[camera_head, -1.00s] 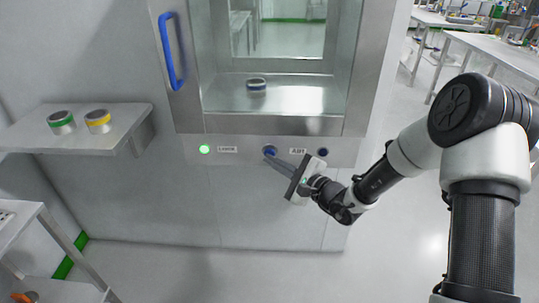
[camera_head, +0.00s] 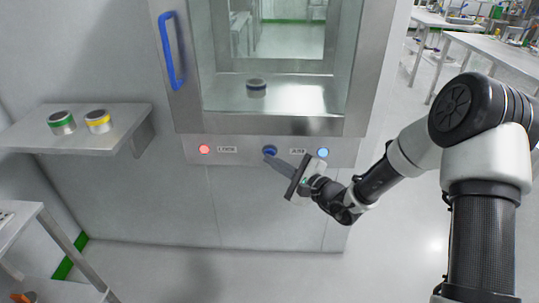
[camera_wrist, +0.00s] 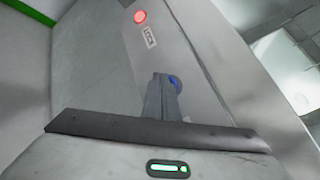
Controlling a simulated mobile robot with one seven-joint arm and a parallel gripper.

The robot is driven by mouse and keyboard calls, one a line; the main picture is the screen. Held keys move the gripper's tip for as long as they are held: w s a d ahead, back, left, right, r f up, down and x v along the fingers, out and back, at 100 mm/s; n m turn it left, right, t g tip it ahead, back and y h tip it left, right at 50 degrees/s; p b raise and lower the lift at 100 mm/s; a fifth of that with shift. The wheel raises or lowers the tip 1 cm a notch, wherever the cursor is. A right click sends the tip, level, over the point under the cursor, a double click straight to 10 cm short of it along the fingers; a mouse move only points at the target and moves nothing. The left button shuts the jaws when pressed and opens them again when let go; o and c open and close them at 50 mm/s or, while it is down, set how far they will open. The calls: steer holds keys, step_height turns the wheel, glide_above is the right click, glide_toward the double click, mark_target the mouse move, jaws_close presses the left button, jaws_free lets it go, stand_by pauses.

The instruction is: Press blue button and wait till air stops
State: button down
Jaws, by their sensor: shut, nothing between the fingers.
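The blue button (camera_head: 270,149) sits on the panel strip below the glass door. It also shows in the wrist view (camera_wrist: 175,84), partly hidden behind my fingers. My gripper (camera_head: 272,158) is shut and empty, with its fingertips at the button, seemingly touching it. The lock light (camera_head: 204,149) at the left of the strip glows red, and it shows in the wrist view (camera_wrist: 140,16). The air light (camera_head: 323,152) at the right glows blue.
A blue-lidded container (camera_head: 256,84) stands inside the chamber (camera_head: 290,101) behind the glass. A wall shelf (camera_head: 95,137) at the left holds a green-banded container (camera_head: 61,123) and a yellow-banded container (camera_head: 98,122). A blue door handle (camera_head: 171,50) stands out at upper left.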

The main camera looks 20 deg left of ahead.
steer(key=shift+s+d, duration=0.15)
steer(key=shift+s, duration=0.4)
steer(key=shift+s+d, duration=0.2)
steer(key=shift+s, duration=0.6)
steer(key=shift+s+d, duration=0.2)
steer(key=shift+s, duration=0.65)
steer(key=shift+s+d, duration=0.2)
steer(key=shift+s, duration=0.6)
